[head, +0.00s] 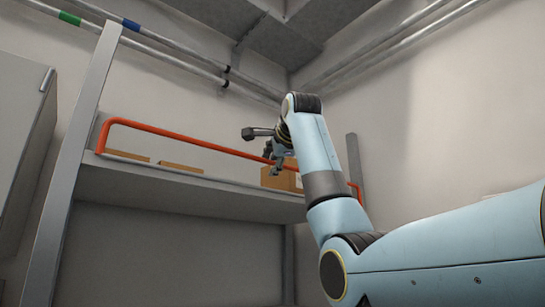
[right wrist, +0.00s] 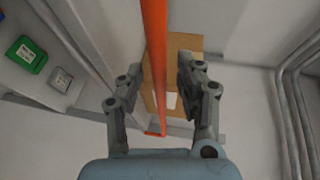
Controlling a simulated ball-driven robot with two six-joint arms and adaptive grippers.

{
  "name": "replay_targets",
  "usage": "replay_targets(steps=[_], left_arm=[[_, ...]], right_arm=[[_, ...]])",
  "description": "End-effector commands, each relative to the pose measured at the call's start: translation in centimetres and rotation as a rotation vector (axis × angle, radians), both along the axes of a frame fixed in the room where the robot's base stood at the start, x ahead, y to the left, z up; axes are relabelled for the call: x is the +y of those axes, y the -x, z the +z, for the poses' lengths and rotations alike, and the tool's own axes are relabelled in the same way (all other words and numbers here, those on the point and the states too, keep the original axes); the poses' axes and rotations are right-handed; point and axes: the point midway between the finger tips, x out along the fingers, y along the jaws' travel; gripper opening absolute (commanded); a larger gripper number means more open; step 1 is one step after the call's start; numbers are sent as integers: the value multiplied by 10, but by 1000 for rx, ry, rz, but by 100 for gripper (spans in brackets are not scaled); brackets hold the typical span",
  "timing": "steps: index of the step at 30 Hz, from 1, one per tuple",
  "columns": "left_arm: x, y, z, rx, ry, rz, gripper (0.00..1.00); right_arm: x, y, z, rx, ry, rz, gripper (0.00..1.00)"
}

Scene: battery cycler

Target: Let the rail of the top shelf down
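The orange rail (head: 185,140) runs raised along the front of the grey top shelf (head: 190,190), bent down at both ends. My right gripper (head: 258,143) is close to the rail, right of its middle, in the head view. In the right wrist view the gripper (right wrist: 159,72) is open, its two fingers apart. The rail (right wrist: 156,60) passes between the fingers in that picture, touching neither; I cannot tell whether it lies at fingertip depth. My right forearm hides part of the rail's right end in the head view. My left gripper is not in view.
Cardboard boxes stand on the shelf, one (head: 285,180) behind my right gripper and low ones (head: 180,167) further left. A grey upright post (head: 75,150) stands at the shelf's left end. Pipes (head: 170,45) run along the wall above. A green box (right wrist: 27,53) shows in the right wrist view.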

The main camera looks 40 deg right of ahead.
Motion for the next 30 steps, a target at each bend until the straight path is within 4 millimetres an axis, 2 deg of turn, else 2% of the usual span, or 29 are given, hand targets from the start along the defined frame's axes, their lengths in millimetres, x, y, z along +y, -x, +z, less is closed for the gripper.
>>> replay_targets(steps=[10, 18, 30], left_arm=[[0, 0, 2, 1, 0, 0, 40], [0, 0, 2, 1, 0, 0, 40], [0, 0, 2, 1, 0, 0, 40]], right_arm=[[-2, -5, -2, 0, 0, -1, 36], [-2, -5, -2, 0, 0, -1, 1], [-2, -5, -3, 3, -1, 0, 0]])
